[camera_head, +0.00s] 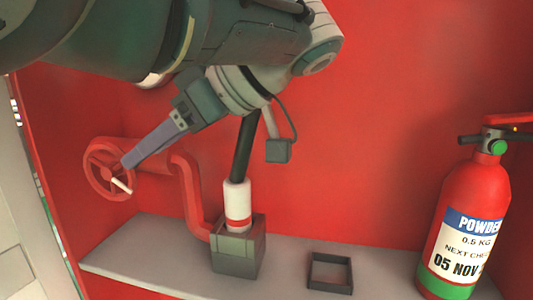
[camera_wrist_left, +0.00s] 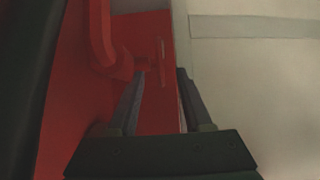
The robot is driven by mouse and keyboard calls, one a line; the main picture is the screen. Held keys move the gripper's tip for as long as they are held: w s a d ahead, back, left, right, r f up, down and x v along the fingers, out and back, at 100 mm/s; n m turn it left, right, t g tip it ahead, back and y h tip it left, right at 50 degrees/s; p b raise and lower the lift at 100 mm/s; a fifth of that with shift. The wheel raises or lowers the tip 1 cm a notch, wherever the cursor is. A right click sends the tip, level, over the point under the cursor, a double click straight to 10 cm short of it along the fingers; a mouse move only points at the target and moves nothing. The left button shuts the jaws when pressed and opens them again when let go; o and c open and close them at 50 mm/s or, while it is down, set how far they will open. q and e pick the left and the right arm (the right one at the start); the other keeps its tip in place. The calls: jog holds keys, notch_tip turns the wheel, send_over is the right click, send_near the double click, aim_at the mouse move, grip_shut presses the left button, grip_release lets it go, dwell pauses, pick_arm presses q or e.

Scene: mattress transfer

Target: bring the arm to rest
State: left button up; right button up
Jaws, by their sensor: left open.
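My left arm comes in from the upper left in the head view. Its left gripper (camera_head: 124,164) points down-left, with its fingertips at a red valve wheel (camera_head: 93,181). In the left wrist view my left gripper (camera_wrist_left: 161,74) has its two fingers apart, with nothing held between them. The wheel (camera_wrist_left: 162,62) shows nearly edge-on between and just beyond the fingertips. I cannot tell whether a finger touches it. My right gripper is out of view.
A red pipe (camera_head: 193,195) bends down from the wheel. A grey box (camera_head: 238,263) holds an upright white-and-red cylinder (camera_head: 237,200) on a grey shelf (camera_head: 135,258). An empty dark square frame (camera_head: 330,272) and a fire extinguisher (camera_head: 474,200) stand right. The red wall (camera_head: 400,100) is bare.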

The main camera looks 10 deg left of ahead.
pick_arm(q)
jog(key=s+d+f+m+h+p, duration=0.8)
jog(key=s+f+m+p, duration=0.15)
jog(key=f, duration=0.25)
jog(key=s+a+r+m+t+h+p, duration=0.1)
jog(key=s+r+m+h+p, duration=0.15)
jog(key=s, duration=0.25)
jog(key=s+a+r+m+h+p, duration=0.1)
jog(key=s+a+m+p, duration=0.15)
jog(key=s, duration=0.25)
jog(key=s+a+r+m+t+p, duration=0.2)
jog(key=s+a+r+m+p, duration=0.25)
jog(key=s+r, duration=0.4)
notch_tip(320, 180, up, 38)
jog(key=w+d+p, duration=0.1)
jog(key=p, duration=3.5)
jog(key=shift+w+f, duration=0.25)
jog(key=shift+w, duration=0.05)
